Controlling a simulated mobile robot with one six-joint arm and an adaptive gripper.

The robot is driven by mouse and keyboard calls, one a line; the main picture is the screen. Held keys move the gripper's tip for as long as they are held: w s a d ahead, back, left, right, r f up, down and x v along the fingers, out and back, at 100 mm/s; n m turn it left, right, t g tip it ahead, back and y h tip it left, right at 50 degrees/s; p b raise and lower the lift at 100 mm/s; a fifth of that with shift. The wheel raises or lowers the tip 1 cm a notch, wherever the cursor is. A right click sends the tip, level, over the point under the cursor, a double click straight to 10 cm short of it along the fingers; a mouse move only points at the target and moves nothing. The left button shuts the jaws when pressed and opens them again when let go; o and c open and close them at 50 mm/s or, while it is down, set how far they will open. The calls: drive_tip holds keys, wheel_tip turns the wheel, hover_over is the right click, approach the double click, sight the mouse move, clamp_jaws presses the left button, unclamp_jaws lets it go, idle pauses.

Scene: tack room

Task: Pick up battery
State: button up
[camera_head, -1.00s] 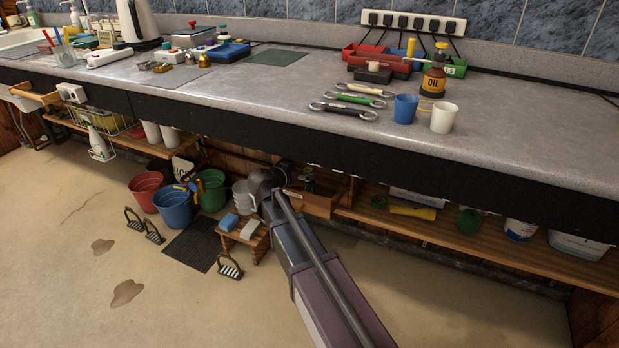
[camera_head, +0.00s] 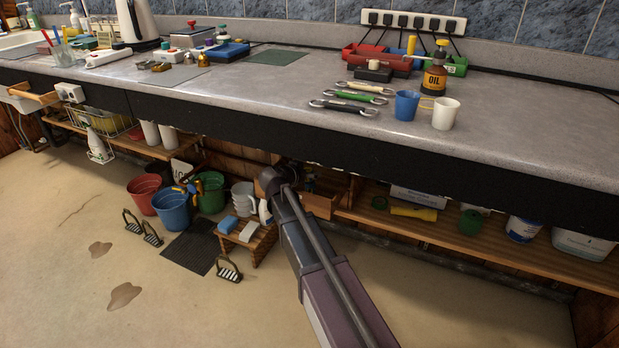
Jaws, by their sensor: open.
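I cannot make out a battery for certain in this view. A small dark block with a pale top (camera_head: 374,70) sits on the counter in front of the red tray, but I cannot tell what it is. My arm reaches from the bottom of the view up to the shelf space under the counter, ending in a dark rounded joint beside an open wooden box. My gripper's fingers do not show. A small dark item (camera_head: 309,181) is in or behind the wooden box (camera_head: 320,204), too dim to name.
The grey counter (camera_head: 230,90) overhangs my arm's end. Below are a low wooden stool (camera_head: 254,245), buckets (camera_head: 172,208) and a shelf (camera_head: 470,240). The floor at left is mostly clear.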

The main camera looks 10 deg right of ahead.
sight(308, 169)
clamp_jaws()
drive_tip(key=shift+r, duration=0.2)
idle(0.3)
wheel_tip(308, 169, up, 3)
drive_tip(key=p, duration=0.3)
drive_tip(key=s+a+r+p, duration=0.1)
drive_tip(key=s+a+p, duration=0.1)
drive_tip(key=s, duration=1.4)
drive_tip(key=shift+r, duration=0.3)
